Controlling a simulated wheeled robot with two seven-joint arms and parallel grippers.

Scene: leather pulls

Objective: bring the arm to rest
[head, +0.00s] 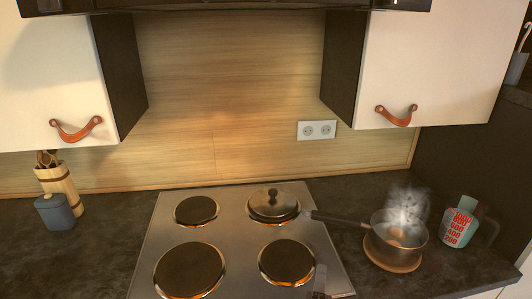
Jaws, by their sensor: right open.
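My right gripper (320,284) shows only in part at the bottom edge of the head view, over the front right corner of the stove (235,245). It is open, and nothing shows between its fingers. It is apart from the steaming saucepan (412,236), whose dark handle (338,219) points left toward the stove. My left gripper is not in view.
The saucepan stands on a round wooden board (392,264). A metal lid (273,203) lies on the back right burner. A measuring jug (460,224) stands at right, a blue-grey jar (54,211) and utensil holder (60,185) at left. White cabinets (440,70) hang above.

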